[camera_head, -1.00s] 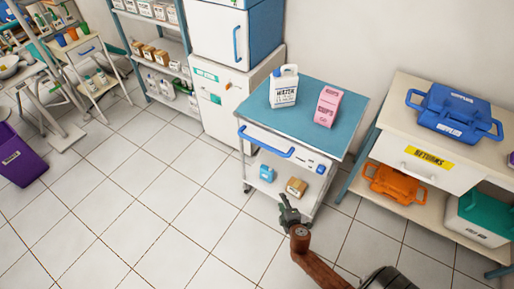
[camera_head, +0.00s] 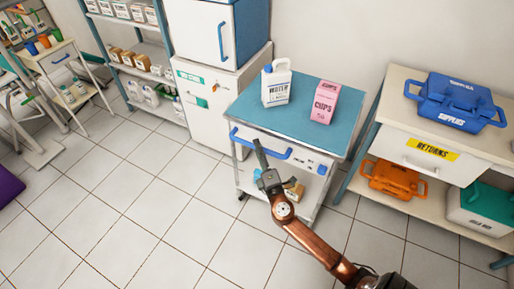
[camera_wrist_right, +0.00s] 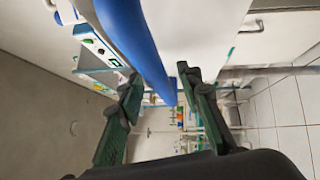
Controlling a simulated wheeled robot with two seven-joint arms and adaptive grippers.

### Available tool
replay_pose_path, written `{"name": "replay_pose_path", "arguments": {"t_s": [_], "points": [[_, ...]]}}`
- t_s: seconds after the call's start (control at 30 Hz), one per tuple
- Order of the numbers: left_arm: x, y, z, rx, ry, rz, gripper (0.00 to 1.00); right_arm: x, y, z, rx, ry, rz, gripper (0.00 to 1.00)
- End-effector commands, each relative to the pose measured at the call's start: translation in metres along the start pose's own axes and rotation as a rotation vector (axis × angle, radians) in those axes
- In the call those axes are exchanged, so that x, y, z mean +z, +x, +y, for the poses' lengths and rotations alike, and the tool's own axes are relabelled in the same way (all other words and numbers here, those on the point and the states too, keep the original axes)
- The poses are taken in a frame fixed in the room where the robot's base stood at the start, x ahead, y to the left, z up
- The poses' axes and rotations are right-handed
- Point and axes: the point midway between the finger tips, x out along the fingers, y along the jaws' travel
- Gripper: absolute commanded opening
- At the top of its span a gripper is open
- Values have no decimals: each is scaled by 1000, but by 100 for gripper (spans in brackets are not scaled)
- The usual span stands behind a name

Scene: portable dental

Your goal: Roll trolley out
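The trolley (camera_head: 243,112) has a blue top, a white front and a lower shelf. It stands by the wall between a white cabinet and a side table. Its blue bar handle (camera_head: 280,153) runs along the front. My right gripper (camera_head: 261,158) is at this handle in the head view. In the right wrist view, my right gripper (camera_wrist_right: 157,80) has its fingers apart, and the blue handle (camera_wrist_right: 135,40) runs down toward the gap between them. Whether a finger touches the handle I cannot tell. My left gripper is out of view.
A water jug (camera_head: 276,84) and a pink cups box (camera_head: 323,103) stand on the trolley. The white cabinet (camera_head: 205,95) is close on its left. The side table (camera_head: 395,95) with a blue supplies case (camera_head: 455,103) is close on its right. The tiled floor (camera_head: 150,215) in front is clear.

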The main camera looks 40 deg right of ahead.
Motion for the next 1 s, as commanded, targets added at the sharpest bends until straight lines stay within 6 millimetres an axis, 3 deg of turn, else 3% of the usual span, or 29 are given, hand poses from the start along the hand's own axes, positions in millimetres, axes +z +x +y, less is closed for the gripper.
{"name": "replay_pose_path", "arguments": {"t_s": [0.4,0.87,1.0], "points": [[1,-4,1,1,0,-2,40,0,10,0,-1,0,-1,32],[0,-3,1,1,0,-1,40,0,9,-1,-2,0,-1,1],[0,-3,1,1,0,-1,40,0,9,-1,-2,0,-1,0]]}}
